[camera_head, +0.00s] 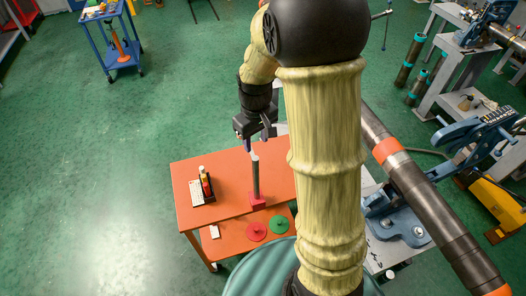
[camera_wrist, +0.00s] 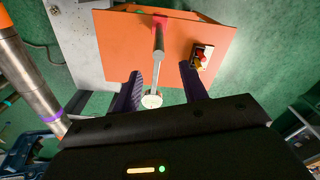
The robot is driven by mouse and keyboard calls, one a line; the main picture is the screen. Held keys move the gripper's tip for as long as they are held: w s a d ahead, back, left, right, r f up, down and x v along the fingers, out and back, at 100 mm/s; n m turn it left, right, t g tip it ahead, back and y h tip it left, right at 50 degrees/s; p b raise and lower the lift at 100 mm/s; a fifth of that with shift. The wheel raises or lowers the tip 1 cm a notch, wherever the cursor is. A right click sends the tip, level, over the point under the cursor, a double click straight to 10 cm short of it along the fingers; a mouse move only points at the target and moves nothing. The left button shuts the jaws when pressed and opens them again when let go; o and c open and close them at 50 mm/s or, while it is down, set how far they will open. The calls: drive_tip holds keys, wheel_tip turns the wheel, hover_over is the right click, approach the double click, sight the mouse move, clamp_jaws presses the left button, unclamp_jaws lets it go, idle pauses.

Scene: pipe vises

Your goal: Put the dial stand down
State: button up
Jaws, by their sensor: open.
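The dial stand (camera_head: 255,180) stands upright on the orange table, a grey post on a red base (camera_head: 257,201). In the wrist view its post (camera_wrist: 158,42) runs from the red base at the top of the picture to a pale round end between my fingers. My gripper (camera_head: 254,146) is at the upper end of the post. In the wrist view my gripper (camera_wrist: 162,76) is open, with one dark finger on each side of the post and gaps showing. A dial on the stand cannot be made out clearly.
The orange table (camera_head: 187,177) also holds a small caddy (camera_head: 206,188) with red and yellow items, left of the stand. A red disc (camera_head: 256,231) and a green disc (camera_head: 279,224) lie on its lower shelf. A long pipe (camera_head: 425,200) in a blue vise is at right. Floor left is clear.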

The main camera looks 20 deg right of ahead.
drive_tip(key=s+r+m+t, duration=0.1)
drive_tip(key=s+m, duration=0.3)
drive_tip(key=s, duration=0.7)
drive_tip(key=shift+s+r+t, duration=0.35)
drive_tip(key=shift+s+t, duration=0.05)
drive_tip(key=shift+t, duration=0.2)
drive_tip(key=b+x, duration=0.3)
drive_tip(key=shift+s+f, duration=0.1)
drive_tip(key=shift+s, duration=0.15)
drive_tip(key=shift+s, duration=0.2)
drive_tip(key=shift+w, duration=0.15)
